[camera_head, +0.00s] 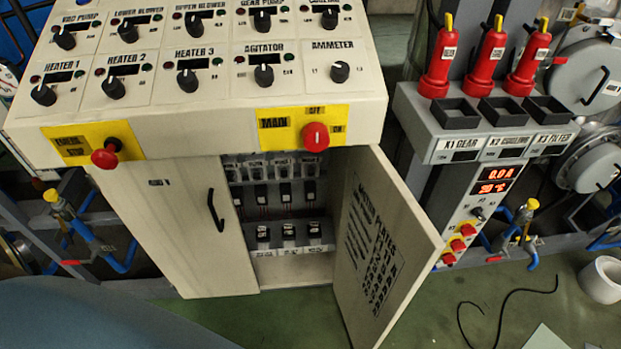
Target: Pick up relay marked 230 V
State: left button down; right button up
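A control cabinet (172,235) stands in the middle, with its right door (372,255) swung open. Inside, on the lower shelf (288,249), sit three small dark relay-like blocks with pale tops: left (263,234), middle (289,232) and right (314,229). Their markings are too small to read, so I cannot tell which is marked 230 V. Higher up are a row of dark devices (285,194) with red wires and a row of grey ones (282,167). Neither of my grippers is in view.
The sloped control panel (210,75) overhangs the cabinet opening, with red MAIN knob (315,137) and emergency stop (106,154). The open door juts forward at right. A black cable (507,297) and white roll (602,279) lie on the floor.

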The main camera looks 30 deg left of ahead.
aim_at(313, 224)
jog(key=u, duration=0.9)
jog(key=k, duration=0.3)
jog(key=u, duration=1)
jog(key=i, duration=0.8)
jog(key=z, duration=0.3)
